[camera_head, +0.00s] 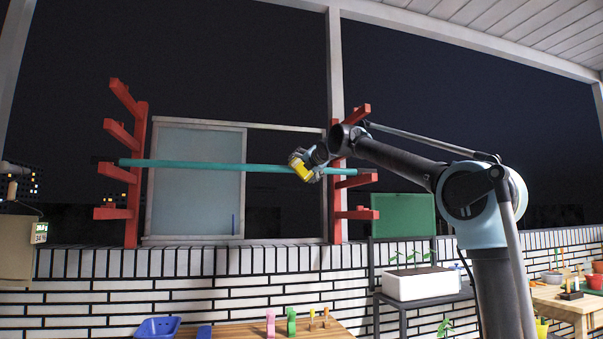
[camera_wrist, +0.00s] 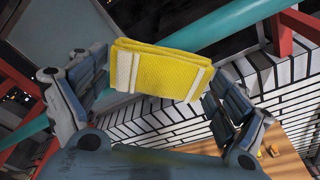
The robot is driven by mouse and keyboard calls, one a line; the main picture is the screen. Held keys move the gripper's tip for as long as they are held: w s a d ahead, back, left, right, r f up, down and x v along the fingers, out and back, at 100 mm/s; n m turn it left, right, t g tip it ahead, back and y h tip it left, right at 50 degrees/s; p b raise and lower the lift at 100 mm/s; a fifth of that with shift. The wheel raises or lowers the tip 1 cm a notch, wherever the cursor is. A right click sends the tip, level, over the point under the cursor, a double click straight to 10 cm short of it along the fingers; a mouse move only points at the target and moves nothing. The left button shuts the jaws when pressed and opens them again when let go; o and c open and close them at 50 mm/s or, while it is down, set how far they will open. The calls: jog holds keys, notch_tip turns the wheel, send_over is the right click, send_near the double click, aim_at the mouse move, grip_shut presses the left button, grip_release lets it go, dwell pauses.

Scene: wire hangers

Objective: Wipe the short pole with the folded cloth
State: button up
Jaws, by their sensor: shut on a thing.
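The folded cloth (camera_head: 303,172) is yellow, with white stripes near its ends in the wrist view (camera_wrist: 160,68). My gripper (camera_head: 303,165) is shut on it, with one finger at each side of the cloth. A teal pole (camera_head: 215,166) lies almost level across the arms of two red racks. The cloth is at the pole, right of its middle and close to the right rack. In the wrist view the pole (camera_wrist: 225,22) passes behind the cloth, which hides part of it. I cannot tell whether they touch.
The left red rack (camera_head: 133,180) and right red rack (camera_head: 337,200) have projecting arms. A framed pane (camera_head: 195,190) stands behind the pole. Below are a white brick wall (camera_head: 250,295), a wooden table (camera_head: 240,328) with small items, and a white planter (camera_head: 418,284).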

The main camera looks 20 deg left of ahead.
jog(key=shift+w+d, duration=0.25)
jog(key=shift+d, duration=0.2)
jog(key=shift+w+d, duration=0.2)
jog(key=shift+d, duration=0.25)
jog(key=shift+w, duration=0.1)
jog(key=shift+a, duration=0.1)
jog(key=shift+s+a, duration=0.5)
jog(key=shift+a, duration=0.4)
jog(key=shift+s+a, duration=0.45)
jog(key=shift+a, duration=0.4)
jog(key=shift+s+a+f+v, duration=0.1)
jog(key=shift+v, duration=0.9)
jog(key=shift+s+a+f+v, duration=0.1)
jog(key=shift+v, duration=0.85)
jog(key=shift+s+a+f+v, duration=0.1)
jog(key=shift+v, duration=0.9)
jog(key=shift+d, duration=0.1)
jog(key=v, duration=0.2)
jog(key=shift+s+d+f, duration=0.1)
jog(key=shift+s, duration=0.3)
